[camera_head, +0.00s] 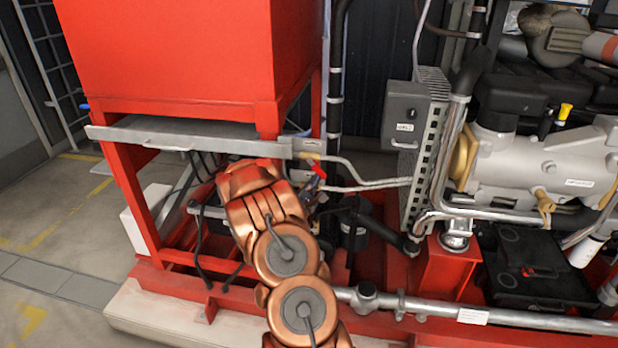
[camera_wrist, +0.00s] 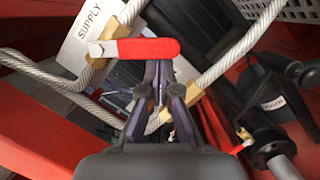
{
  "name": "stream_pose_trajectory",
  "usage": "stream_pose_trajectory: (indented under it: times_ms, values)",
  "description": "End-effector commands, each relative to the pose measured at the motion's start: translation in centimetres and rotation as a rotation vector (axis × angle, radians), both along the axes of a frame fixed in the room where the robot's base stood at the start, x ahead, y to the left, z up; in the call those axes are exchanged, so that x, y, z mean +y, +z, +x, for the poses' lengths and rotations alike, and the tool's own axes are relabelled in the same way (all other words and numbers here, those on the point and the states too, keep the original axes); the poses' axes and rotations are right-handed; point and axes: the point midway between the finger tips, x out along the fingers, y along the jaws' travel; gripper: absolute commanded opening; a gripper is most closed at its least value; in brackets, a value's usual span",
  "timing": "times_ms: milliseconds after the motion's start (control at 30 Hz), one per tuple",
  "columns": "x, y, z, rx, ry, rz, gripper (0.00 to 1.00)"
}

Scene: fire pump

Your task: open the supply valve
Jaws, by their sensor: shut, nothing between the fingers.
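The supply valve shows in the wrist view as a red lever handle (camera_wrist: 148,48) with a bare metal end at its left. Beside it hangs a white plate (camera_wrist: 92,28) marked SUPPLY. Brass fittings (camera_wrist: 190,93) and braided hoses lie around the handle. In the head view the small red handle (camera_head: 319,170) shows just right of my wrist, under the tank's tray. My gripper (camera_wrist: 159,66) is shut and empty. Its fingertips are at the lower edge of the handle's right half; whether they touch it I cannot tell.
A red tank (camera_head: 180,50) on a red frame stands over the grey tray (camera_head: 185,137), close above my arm. A grey control box (camera_head: 405,112) and the engine (camera_head: 540,165) are to the right. A black cylinder (camera_wrist: 275,98) is right of my gripper. Open floor lies at left.

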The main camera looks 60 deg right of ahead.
Motion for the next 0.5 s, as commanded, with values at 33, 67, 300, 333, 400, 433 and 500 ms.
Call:
stream_pose_trajectory:
  times_ms: [33,67,300,333,400,433,500]
  values:
    - [-0.2,0.1,-0.4,0.041,-0.002,-0.018,0.00]
    - [-0.3,0.1,-0.6,0.068,-0.003,-0.028,0.00]
    - [-0.7,0.6,-1.8,0.280,-0.002,-0.108,0.00]
    - [-0.8,0.7,-2.0,0.308,-0.002,-0.118,0.00]
    - [-0.9,1.0,-2.3,0.303,-0.002,-0.116,0.00]
    - [-0.9,1.1,-2.4,0.302,-0.003,-0.116,0.00]
    - [-1.0,1.4,-2.7,0.301,-0.003,-0.116,0.00]
